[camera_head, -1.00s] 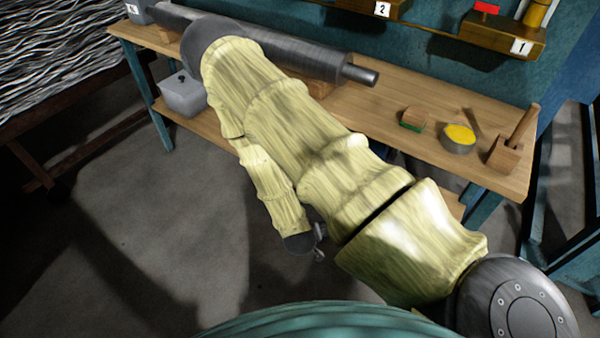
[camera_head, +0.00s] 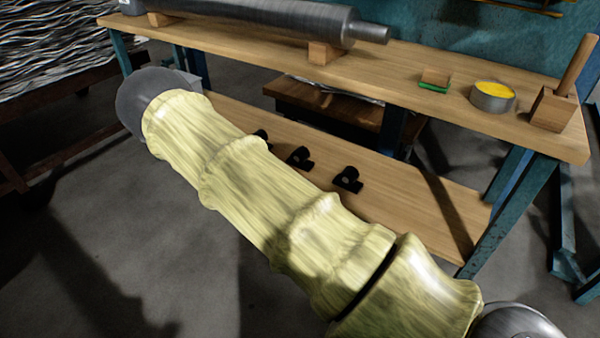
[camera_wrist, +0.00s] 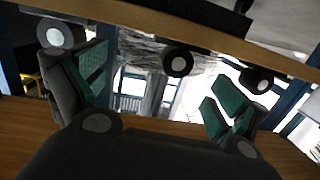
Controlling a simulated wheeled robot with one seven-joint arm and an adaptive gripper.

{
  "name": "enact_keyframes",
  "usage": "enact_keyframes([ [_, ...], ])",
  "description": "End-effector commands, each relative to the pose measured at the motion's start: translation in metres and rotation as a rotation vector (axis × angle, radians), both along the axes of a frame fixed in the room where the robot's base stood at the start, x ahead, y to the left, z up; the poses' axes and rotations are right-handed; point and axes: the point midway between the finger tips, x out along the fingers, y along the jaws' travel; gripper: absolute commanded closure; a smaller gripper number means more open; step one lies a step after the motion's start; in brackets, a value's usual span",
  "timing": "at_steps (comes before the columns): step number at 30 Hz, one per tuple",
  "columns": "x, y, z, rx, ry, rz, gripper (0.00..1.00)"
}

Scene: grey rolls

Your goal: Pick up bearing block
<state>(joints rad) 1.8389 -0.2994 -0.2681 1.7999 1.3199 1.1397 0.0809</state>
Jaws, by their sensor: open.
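Three small black bearing blocks stand in a row on the bench's lower shelf, one at the right (camera_head: 348,180), one in the middle (camera_head: 299,158) and one partly hidden by my arm (camera_head: 263,136). The wrist view looks upside down; round black blocks with pale centres hang from the shelf at the top, at centre (camera_wrist: 178,63), right (camera_wrist: 256,80) and left (camera_wrist: 57,35). My gripper (camera_wrist: 157,88) is open with green pads and empty. The centre block shows between its fingers, beyond them; the exact gap is unclear. In the head view my arm hides the gripper.
The bench top (camera_head: 400,75) overhangs the lower shelf (camera_head: 405,200). On top are a grey roll (camera_head: 270,22) on wooden supports, a tin with yellow contents (camera_head: 492,96), a green-based block (camera_head: 435,80) and a wooden block with a handle (camera_head: 553,108). Blue legs frame the shelf.

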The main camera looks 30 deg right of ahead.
Motion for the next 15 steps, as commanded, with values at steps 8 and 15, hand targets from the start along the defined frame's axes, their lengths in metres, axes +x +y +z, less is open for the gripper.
enact_keyframes([
  [8, 0.021, 0.005, -0.004, -0.032, -0.134, -0.069, 0.02],
  [15, 0.027, -0.004, -0.002, -0.037, -0.151, -0.079, 0.02],
])
